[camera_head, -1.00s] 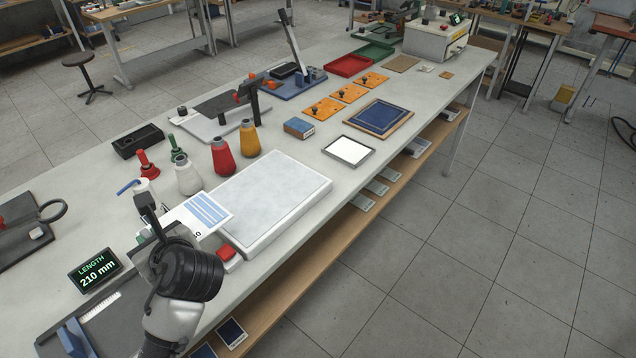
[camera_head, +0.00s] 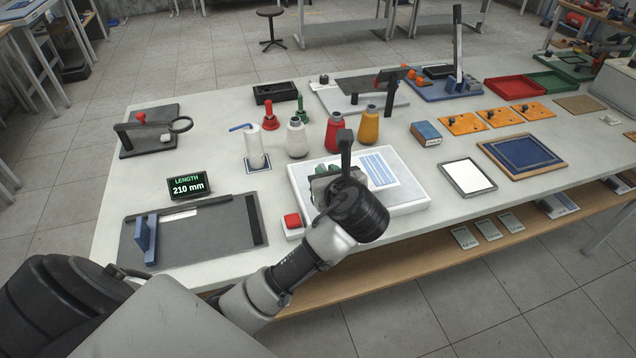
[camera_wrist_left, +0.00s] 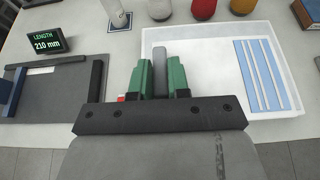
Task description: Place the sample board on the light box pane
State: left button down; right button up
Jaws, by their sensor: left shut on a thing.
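The sample board (camera_head: 379,169), white with blue stripes, lies over the right part of the light box (camera_head: 409,210) and its white pane. In the left wrist view the striped board (camera_wrist_left: 262,76) is right of the fingers. My left gripper (camera_head: 326,172) is over the left part of the box. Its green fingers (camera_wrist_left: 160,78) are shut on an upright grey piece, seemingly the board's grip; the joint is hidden. I cannot tell whether the board touches the pane. My right gripper is not in view.
A red button (camera_head: 292,220) is at the box's front left corner. Red, yellow and white bottles (camera_head: 334,133) stand close behind the box. A grey measuring plate (camera_head: 190,232) and a length display (camera_head: 188,185) are to the left. A white-faced frame (camera_head: 468,176) lies to the right.

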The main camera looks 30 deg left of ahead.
pick_arm(q)
jog(key=w+a+f, duration=0.1)
jog(key=a, duration=0.1)
jog(key=w+a+f, duration=0.1)
jog(key=a, duration=0.1)
jog(key=a+f, duration=0.1)
jog(key=f, duration=0.1)
jog(key=shift+w+a, duration=0.4)
jog(key=shift+f, duration=1.95)
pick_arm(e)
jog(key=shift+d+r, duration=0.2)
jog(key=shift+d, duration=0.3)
pick_arm(q)
jog(key=shift+f, duration=0.1)
jog(key=c, duration=1.1)
grip_release()
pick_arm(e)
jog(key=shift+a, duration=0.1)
pick_arm(q)
jog(key=v, duration=1.2)
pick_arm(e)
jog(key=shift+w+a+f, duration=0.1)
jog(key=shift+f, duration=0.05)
